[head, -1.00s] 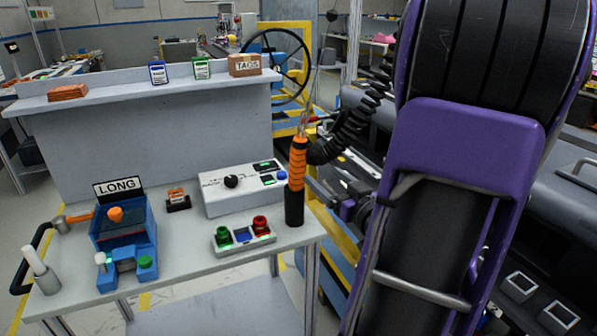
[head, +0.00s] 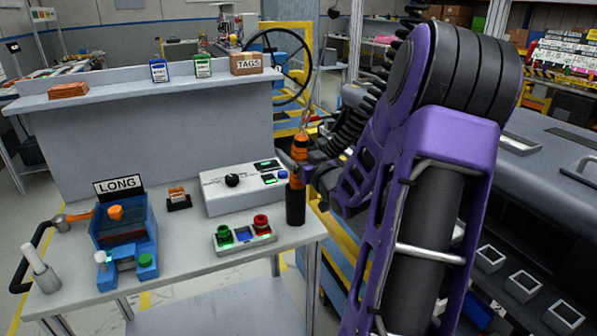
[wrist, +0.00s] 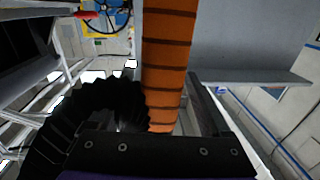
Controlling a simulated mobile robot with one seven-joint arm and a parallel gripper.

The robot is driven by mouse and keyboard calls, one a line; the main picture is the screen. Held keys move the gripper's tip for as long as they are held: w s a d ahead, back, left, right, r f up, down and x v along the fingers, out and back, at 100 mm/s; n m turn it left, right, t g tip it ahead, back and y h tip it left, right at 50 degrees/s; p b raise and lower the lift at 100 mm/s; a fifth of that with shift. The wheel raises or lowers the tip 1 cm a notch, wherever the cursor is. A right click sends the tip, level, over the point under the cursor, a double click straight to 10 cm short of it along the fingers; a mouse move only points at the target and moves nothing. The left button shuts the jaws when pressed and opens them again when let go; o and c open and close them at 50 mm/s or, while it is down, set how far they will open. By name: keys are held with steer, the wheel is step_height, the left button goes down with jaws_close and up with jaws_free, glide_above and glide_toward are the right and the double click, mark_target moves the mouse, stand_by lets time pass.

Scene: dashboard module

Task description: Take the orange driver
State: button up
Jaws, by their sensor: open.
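The orange driver (head: 296,206) stands upright at the right edge of the workbench, with an orange ribbed grip above and a black lower part. It hangs close to a coiled black cable. My gripper (head: 297,168) is at the driver's orange grip, its jaws open. In the wrist view the orange grip (wrist: 168,60) runs down the middle in front of my gripper, beside a dark finger on its right. Whether the fingers touch it cannot be seen.
On the bench (head: 190,285) are a grey control box (head: 240,188), a red, blue and green button box (head: 243,237) and a blue LONG fixture (head: 125,240). A yellow frame (head: 335,240) stands just behind the driver. The coiled cable (wrist: 85,115) passes close by my gripper.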

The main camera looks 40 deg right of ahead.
steer(key=shift+w+d, duration=0.1)
steer(key=shift+w, duration=0.65)
jaws_close()
steer(key=shift+r, duration=0.1)
stand_by(0.8)
